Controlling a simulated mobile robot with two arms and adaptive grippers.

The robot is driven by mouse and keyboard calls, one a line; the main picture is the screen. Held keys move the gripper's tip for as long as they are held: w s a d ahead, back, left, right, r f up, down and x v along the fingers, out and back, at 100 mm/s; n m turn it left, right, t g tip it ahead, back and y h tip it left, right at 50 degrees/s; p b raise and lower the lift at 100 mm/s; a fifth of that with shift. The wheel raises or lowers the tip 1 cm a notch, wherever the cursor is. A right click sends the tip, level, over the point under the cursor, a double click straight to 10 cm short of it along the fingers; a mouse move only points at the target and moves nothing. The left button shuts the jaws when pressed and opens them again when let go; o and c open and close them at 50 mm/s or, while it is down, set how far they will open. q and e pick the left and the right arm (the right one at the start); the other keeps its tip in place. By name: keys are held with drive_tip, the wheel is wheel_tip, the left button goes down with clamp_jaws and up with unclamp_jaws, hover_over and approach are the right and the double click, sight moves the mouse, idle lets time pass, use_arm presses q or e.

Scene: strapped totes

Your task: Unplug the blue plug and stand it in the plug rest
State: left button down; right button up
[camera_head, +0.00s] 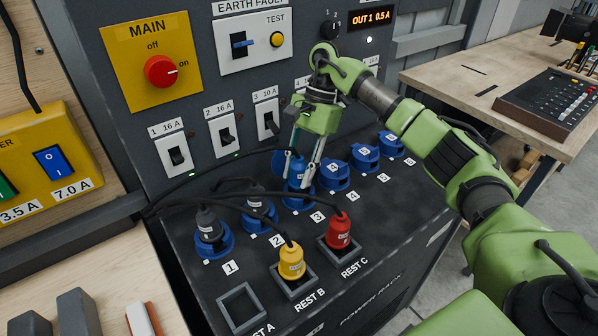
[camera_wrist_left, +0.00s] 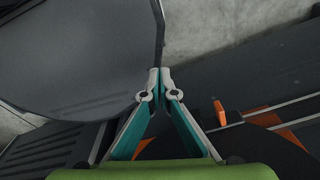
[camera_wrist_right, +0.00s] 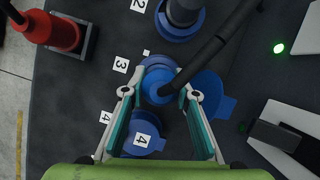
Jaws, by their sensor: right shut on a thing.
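The blue plug (camera_wrist_right: 158,84) is at socket 3 (camera_head: 297,204), upright, with its black cable leading away. I cannot tell whether it is fully seated. My right gripper (camera_head: 303,178) reaches down from above and is shut on the blue plug; in the right wrist view its fingertips (camera_wrist_right: 161,90) are on both sides of it. The plug rest has three square holders: REST A (camera_head: 243,308) is empty, REST B (camera_head: 296,292) holds a yellow plug (camera_head: 291,262), REST C (camera_head: 339,255) holds a red plug (camera_head: 340,230). My left gripper (camera_wrist_left: 158,82) is shut and empty, away from the rack.
Dark plugs stand in socket 1 (camera_head: 209,226) and socket 2 (camera_head: 259,208). Lidded blue sockets (camera_head: 334,175) continue to the right. Cables cross the rack top behind the rests. Breaker switches (camera_head: 225,132) line the upright panel close behind my right gripper.

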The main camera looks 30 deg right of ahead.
sight(297, 159)
drive_tip(key=shift+r+p, duration=1.4)
drive_tip(key=shift+r, duration=1.15)
